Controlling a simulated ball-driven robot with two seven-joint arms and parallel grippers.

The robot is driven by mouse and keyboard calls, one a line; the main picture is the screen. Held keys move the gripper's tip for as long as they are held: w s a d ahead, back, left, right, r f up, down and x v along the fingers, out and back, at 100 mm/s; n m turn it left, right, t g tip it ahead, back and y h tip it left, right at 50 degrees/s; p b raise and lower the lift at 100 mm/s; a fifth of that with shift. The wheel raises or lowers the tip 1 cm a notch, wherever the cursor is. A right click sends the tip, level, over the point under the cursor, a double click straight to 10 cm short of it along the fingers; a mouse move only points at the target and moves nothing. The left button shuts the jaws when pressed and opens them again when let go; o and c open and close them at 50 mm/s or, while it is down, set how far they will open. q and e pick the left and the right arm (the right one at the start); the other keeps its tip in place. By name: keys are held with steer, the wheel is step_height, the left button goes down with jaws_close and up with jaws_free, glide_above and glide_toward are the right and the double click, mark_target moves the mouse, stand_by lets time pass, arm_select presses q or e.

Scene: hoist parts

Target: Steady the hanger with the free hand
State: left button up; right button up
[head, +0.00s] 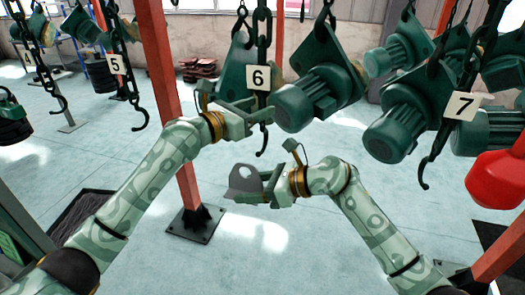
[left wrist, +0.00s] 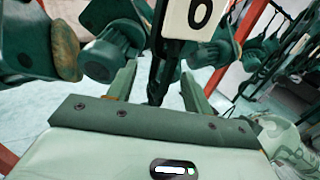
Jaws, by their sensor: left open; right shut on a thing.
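The hanger marked 6 is a dark chain with a white number plate (head: 258,78) and a hook (head: 262,142) at its lower end. My left gripper (head: 262,116) is at the hanger, just below the plate. In the left wrist view the dark hanger shank (left wrist: 157,75) runs between the two open fingers (left wrist: 158,92), and the plate (left wrist: 192,18) is above them; contact cannot be told. My right gripper (head: 268,187) is shut on a grey plate-like part (head: 242,180) with a round hole, below the hook and apart from it.
Green hoist motors (head: 320,95) hang close right of hanger 6. Hanger 7 (head: 459,106) and a red part (head: 495,180) are farther right. Hanger 5 (head: 115,65) hangs left. An orange post (head: 160,60) stands behind my left arm. The floor below is mostly clear.

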arm_select(q)
steer(key=shift+x, duration=1.2)
steer(key=c, duration=0.6)
